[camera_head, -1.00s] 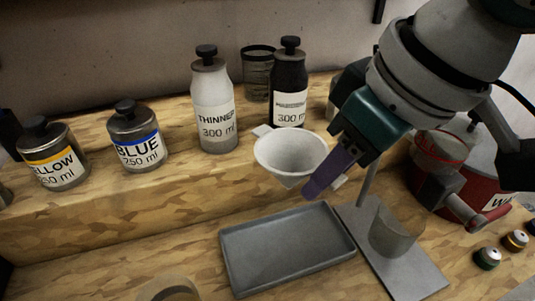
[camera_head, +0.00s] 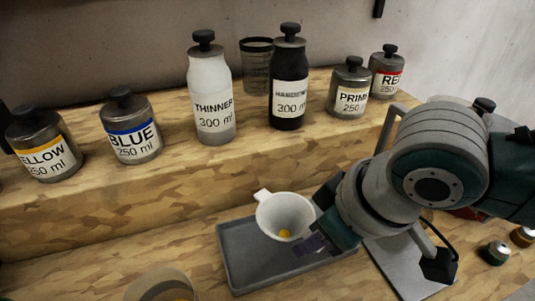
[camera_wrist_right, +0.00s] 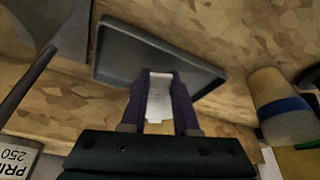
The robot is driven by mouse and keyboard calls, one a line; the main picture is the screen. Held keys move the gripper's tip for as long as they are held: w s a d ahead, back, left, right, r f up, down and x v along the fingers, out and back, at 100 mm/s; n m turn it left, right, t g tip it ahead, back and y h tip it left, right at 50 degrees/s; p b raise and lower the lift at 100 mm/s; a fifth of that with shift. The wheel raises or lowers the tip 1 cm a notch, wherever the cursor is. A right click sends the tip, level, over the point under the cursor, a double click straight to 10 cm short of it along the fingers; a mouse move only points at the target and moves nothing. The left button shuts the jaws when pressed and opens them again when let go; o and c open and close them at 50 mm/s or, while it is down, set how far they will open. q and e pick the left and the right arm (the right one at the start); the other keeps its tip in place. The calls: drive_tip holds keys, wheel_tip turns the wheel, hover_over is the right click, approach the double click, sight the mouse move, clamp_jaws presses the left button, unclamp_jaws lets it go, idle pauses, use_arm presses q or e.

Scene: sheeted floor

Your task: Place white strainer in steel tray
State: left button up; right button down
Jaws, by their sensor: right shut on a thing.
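The white strainer (camera_head: 283,213), a funnel-shaped cup with a small tab, is over the back middle of the steel tray (camera_head: 237,265) in the head view. A small yellow spot shows at its bottom. I cannot tell whether it touches the tray. My right gripper (camera_head: 310,243), with purple fingers, is shut on the strainer from its right side. In the right wrist view a white part of the strainer (camera_wrist_right: 159,95) sits between the fingers (camera_wrist_right: 160,88), with the grey tray (camera_wrist_right: 115,52) beyond. My left gripper is out of view.
A raised wooden shelf behind holds a thinner bottle (camera_head: 211,95), a dark bottle (camera_head: 288,85), a blue jar (camera_head: 131,130) and other jars. A round container (camera_head: 160,284) stands left in front of the tray. A grey stand base (camera_head: 400,275) lies right of the tray.

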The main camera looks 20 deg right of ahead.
drive_tip(key=shift+f, duration=0.15)
drive_tip(key=c, duration=0.7)
unclamp_jaws()
drive_tip(key=shift+o, duration=0.2)
